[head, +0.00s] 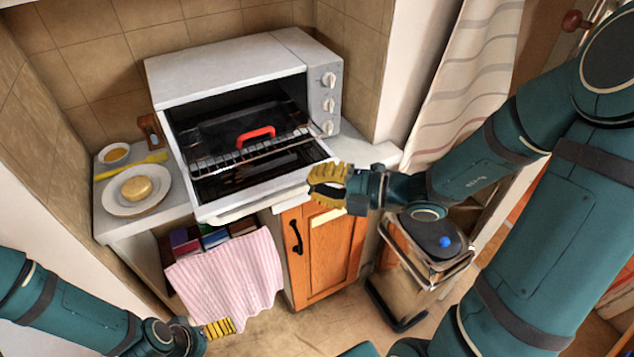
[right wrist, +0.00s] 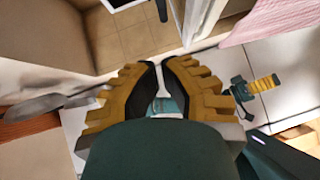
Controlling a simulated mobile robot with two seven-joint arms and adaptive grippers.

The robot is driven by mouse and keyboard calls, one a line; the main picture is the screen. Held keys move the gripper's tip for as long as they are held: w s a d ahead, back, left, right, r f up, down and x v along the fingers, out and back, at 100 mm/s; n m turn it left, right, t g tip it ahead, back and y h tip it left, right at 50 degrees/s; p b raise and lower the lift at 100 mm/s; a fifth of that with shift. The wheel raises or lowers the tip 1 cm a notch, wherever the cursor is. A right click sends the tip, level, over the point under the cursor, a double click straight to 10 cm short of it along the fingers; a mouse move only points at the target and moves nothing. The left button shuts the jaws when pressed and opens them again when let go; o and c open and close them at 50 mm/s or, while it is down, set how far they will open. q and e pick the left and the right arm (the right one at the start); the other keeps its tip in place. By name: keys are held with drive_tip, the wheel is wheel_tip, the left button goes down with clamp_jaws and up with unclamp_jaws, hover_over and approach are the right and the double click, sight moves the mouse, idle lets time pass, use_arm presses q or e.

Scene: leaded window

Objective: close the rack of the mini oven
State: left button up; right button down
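The mini oven (head: 235,66) is white and stands on the counter with its door (head: 270,190) folded down open. Its wire rack (head: 215,160) sits out of the dark cavity over the door side, with a red handle (head: 256,134) lying above it. My right gripper (head: 318,182) is beside the right front corner of the door, apart from the rack. In the right wrist view its yellow fingers (right wrist: 161,66) are drawn close together with a narrow gap; I see no object held. My left gripper (head: 226,328) is low, below the pink towel; its finger opening is not clear.
A plate (head: 112,204) with a round yellow item, a small bowl and a yellow utensil lie left of the oven. A pink striped towel (head: 190,295) hangs below the counter beside a wooden cabinet door (head: 325,250). A trolley (head: 410,290) stands at the right.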

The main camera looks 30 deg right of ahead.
drive_tip(key=shift+w+a+f+b, duration=0.4)
drive_tip(key=shift+w+a, duration=0.5)
drive_tip(key=shift+w, duration=0.55)
drive_tip(key=shift+w+a+f+b, duration=0.2)
drive_tip(key=shift+w+a+b, duration=0.35)
drive_tip(key=shift+w+a, duration=0.65)
drive_tip(key=shift+w+a+f+b, duration=0.3)
drive_tip(key=shift+w+a+b, duration=0.25)
drive_tip(key=shift+w, duration=1.15)
use_arm(q)
drive_tip(key=f, duration=0.3)
drive_tip(key=shift+w+a+f, duration=0.1)
drive_tip(key=shift+w, duration=0.25)
